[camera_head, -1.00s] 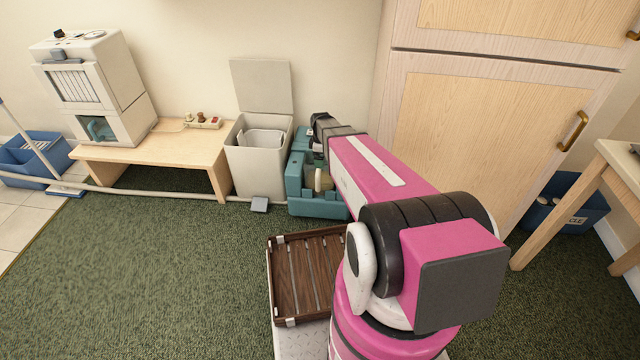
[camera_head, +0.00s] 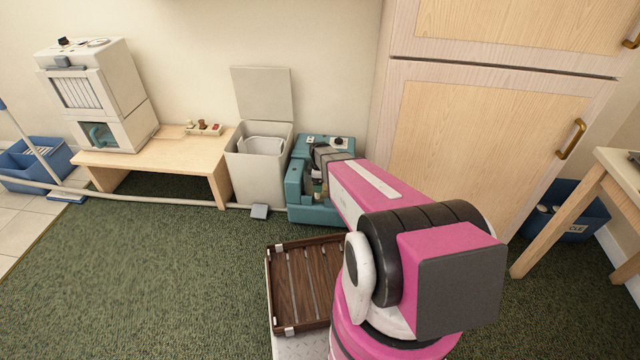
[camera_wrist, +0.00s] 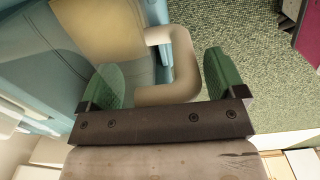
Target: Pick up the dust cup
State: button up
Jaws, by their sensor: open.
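The dust cup (camera_wrist: 105,28), a smoky see-through body with a tan section and a cream loop handle (camera_wrist: 184,60), sits against the light-blue machine in the wrist view. My gripper (camera_wrist: 164,82) is open, its two green fingers on either side of the lower part of the handle. I cannot tell whether either finger touches it. In the head view, my gripper (camera_head: 322,168) is down at the teal machine (camera_head: 296,190) on the floor, and my arm and gripper hide most of the cup there.
A lidded white bin (camera_head: 258,172) stands close left of the machine, with its lid up. A wooden cabinet (camera_head: 480,140) rises to the right. A slatted wooden tray (camera_head: 285,290) is nearer me. Green carpet (camera_head: 150,270) is clear at the left.

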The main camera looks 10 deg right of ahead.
jog(key=shift+f, duration=0.45)
jog(key=c, duration=0.8)
jog(key=shift+r, duration=0.15)
